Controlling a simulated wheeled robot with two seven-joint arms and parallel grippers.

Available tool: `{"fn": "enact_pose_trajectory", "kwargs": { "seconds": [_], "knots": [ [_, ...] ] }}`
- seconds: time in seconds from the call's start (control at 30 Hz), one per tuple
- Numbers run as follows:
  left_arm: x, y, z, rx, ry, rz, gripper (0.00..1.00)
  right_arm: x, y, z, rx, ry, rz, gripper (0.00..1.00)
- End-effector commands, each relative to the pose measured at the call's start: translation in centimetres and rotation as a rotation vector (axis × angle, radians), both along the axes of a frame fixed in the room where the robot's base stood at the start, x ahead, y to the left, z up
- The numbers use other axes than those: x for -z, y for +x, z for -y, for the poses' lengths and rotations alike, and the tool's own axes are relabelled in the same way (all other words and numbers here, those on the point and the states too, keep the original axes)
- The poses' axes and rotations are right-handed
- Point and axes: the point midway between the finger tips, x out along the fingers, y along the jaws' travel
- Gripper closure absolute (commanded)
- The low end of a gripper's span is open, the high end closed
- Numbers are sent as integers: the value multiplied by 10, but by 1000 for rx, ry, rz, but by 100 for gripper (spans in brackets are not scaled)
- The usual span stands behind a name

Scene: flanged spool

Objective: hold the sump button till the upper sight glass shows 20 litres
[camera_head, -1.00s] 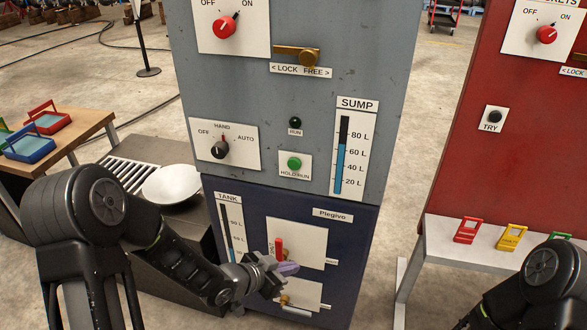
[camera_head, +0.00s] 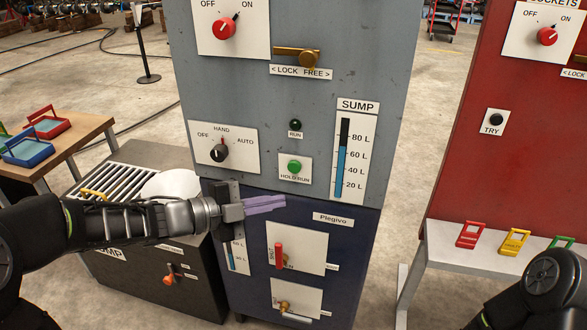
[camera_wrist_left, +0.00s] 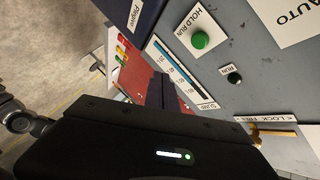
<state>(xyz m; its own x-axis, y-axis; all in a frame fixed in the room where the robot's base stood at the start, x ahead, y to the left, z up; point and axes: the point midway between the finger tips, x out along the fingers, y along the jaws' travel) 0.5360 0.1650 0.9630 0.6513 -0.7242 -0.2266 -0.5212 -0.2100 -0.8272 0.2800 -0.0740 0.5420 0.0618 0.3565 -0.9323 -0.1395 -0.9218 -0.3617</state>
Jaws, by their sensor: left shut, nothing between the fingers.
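The green HOLD RUN button (camera_head: 294,167) is on the grey cabinet front; it also shows in the left wrist view (camera_wrist_left: 200,40). The SUMP sight glass (camera_head: 343,160), right of it, has its blue column between the 60 L and 80 L marks. The RUN lamp (camera_head: 295,125) is dark. The selector knob (camera_head: 219,153) points up to HAND. My left gripper (camera_head: 284,201) is shut and empty, its purple fingers below and apart from the button. It partly hides the lower TANK sight glass (camera_head: 237,257). My right gripper is out of view; only that arm shows.
A brass lever (camera_head: 298,55) and a red OFF/ON knob (camera_head: 221,29) sit higher up. A red-handled valve (camera_head: 279,256) is on the dark lower panel. A red cabinet (camera_head: 510,160) and grey bench stand right. A white dish (camera_head: 172,184) lies left, behind my arm.

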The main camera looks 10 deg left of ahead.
Motion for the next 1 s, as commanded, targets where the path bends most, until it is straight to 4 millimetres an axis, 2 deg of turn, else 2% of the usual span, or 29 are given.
{"fn": "enact_pose_trajectory", "kwargs": {
  "seconds": [0.27, 0.7, 1.0],
  "knots": [
    [1, 23, 2, 1, 1, -1, 100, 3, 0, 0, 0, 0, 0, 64],
    [0, 76, 5, 0, 0, -1, 100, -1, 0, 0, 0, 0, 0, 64],
    [0, 86, 6, 0, -1, -1, 100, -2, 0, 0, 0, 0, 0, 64]
  ]
}}
